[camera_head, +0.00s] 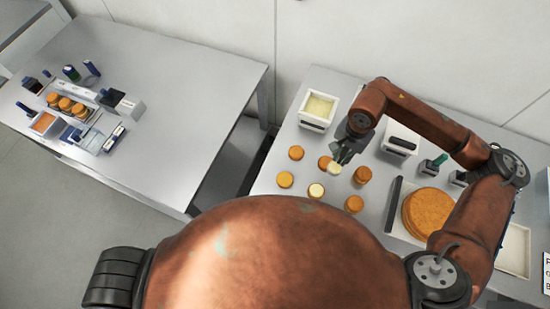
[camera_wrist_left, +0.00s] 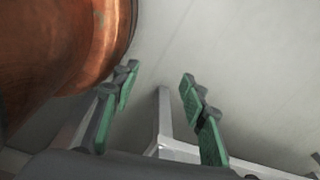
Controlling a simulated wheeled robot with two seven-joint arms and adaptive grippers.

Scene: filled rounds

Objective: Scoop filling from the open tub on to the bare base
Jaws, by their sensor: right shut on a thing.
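An open white tub (camera_head: 318,108) of pale filling stands at the back left of the right table. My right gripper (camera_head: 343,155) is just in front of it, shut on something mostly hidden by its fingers. A pale lump (camera_head: 334,168) shows right at its fingertips; I cannot tell whether it is held or rests on a round. An orange round (camera_head: 324,161) is partly hidden beside it. Other rounds lie nearby: orange (camera_head: 295,153), yellowish (camera_head: 285,180) and pale-topped (camera_head: 316,190). My left gripper (camera_wrist_left: 160,105) is open and empty in the left wrist view.
More orange rounds (camera_head: 362,174) stand to the right. A white box (camera_head: 400,139), a green-handled thing (camera_head: 440,159) and a large orange round (camera_head: 427,212) on a tray are farther right. The left table (camera_head: 190,90) holds small containers at its left; its right part is clear.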

